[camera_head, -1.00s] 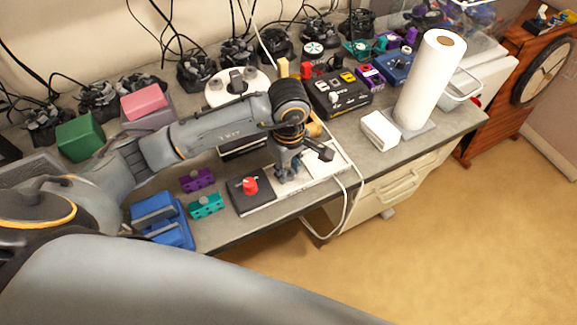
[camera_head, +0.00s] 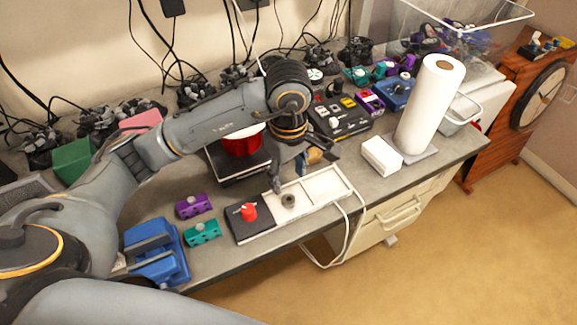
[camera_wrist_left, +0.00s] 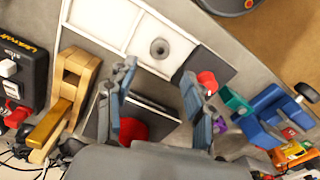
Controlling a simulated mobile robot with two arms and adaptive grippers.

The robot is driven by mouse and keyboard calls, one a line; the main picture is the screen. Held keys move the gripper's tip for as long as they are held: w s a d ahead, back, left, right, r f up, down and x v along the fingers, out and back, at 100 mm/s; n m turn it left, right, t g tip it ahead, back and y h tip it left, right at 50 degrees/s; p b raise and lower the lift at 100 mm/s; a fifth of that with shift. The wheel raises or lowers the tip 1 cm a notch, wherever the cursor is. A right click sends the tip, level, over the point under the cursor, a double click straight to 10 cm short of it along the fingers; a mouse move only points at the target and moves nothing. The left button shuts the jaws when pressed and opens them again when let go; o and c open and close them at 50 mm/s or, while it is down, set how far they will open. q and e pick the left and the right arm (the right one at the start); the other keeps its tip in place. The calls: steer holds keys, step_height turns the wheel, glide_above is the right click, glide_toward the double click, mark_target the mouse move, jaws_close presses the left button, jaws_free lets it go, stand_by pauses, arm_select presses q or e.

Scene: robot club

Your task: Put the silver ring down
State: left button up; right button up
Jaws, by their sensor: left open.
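The silver ring (camera_head: 288,200), small and dark grey here, lies flat in the white tray (camera_head: 326,191), in the section beside the black panel with the red knob (camera_head: 249,212). In the left wrist view the silver ring (camera_wrist_left: 160,48) lies beyond the fingertips with its centre hole showing. My left gripper (camera_head: 293,172) is open and empty, above and a little behind the ring, apart from it. Its two spread fingers (camera_wrist_left: 157,75) show in the left wrist view with nothing between them. My right gripper is not in view.
A red object (camera_head: 243,143) on a dark square base and a wooden block (camera_head: 315,155) stand behind the tray. A purple block (camera_head: 194,206), a teal block (camera_head: 203,232) and a blue vise (camera_head: 156,252) lie left. A paper roll (camera_head: 428,105) stands right. A white cable hangs over the front edge.

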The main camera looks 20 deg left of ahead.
arm_select(q)
steer(key=shift+r, duration=2.2)
steer(key=shift+s+f, duration=0.1)
